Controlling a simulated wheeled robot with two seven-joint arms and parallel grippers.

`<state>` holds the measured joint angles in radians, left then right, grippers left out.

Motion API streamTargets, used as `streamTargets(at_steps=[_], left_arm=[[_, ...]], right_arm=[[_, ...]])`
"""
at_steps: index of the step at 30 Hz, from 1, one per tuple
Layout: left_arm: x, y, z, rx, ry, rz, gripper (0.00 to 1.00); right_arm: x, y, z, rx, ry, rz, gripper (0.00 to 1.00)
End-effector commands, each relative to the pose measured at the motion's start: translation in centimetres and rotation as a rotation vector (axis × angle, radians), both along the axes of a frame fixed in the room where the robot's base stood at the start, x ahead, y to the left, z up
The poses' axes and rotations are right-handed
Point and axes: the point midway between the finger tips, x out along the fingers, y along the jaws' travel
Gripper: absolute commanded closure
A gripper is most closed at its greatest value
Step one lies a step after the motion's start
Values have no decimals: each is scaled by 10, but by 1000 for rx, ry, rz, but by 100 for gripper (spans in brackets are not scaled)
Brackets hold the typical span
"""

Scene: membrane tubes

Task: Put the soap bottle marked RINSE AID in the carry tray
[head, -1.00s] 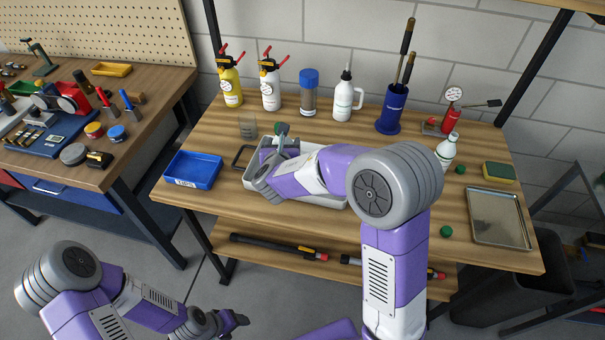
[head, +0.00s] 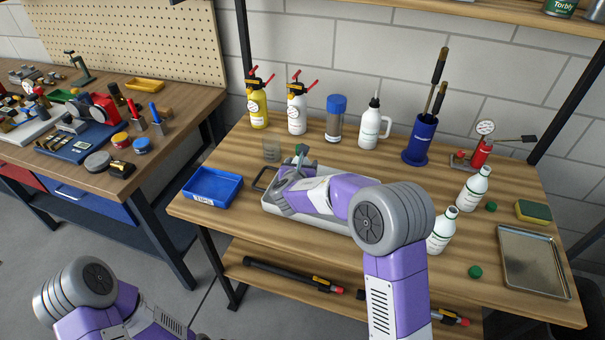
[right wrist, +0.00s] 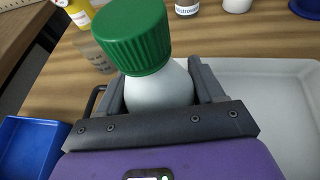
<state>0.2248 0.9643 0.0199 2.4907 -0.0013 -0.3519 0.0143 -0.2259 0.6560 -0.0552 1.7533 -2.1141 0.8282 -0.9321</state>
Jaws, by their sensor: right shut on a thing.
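My right gripper (right wrist: 160,88) is shut on a white bottle (right wrist: 160,92) with a green ribbed cap (right wrist: 136,36). In the head view the right gripper (head: 288,185) is over the left part of the pale carry tray (head: 335,223), and the green cap (head: 301,150) shows above it. The tray also shows in the right wrist view (right wrist: 285,85). The held bottle's label and base are hidden, so I cannot tell its marking or whether it touches the tray floor. Two uncapped white bottles, one farther back (head: 473,190) and one nearer (head: 441,232), stand right of my arm; their labels are unreadable.
Spray bottles, a jar and a blue holder (head: 419,140) line the back. Loose green caps (head: 475,272), a sponge (head: 534,211) and a metal tray (head: 535,262) lie at right.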

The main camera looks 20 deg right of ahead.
Motion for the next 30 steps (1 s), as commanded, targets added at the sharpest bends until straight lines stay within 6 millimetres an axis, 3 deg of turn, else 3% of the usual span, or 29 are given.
streamTargets(at_steps=[1, 3, 15, 16, 20, 30], left_arm=[[0, 0, -6, 0, 0, 0, 37], [0, 0, -8, 0, 0, 0, 37], [0, 0, -12, 0, 0, 0, 37], [0, 0, -11, 0, 0, 0, 37], [0, 0, -10, 0, 0, 0, 37], [0, 0, -8, 0, 0, 0, 37]], right_arm=[[0, 0, -13, -2, 2, 0, 75], [0, 0, -18, 0, -1, 0, 75], [0, 0, -22, 0, -2, 0, 75], [0, 0, -22, 0, 0, 0, 28], [0, 0, -21, 0, 0, 0, 8], [0, 0, -19, 0, 0, 0, 7]])
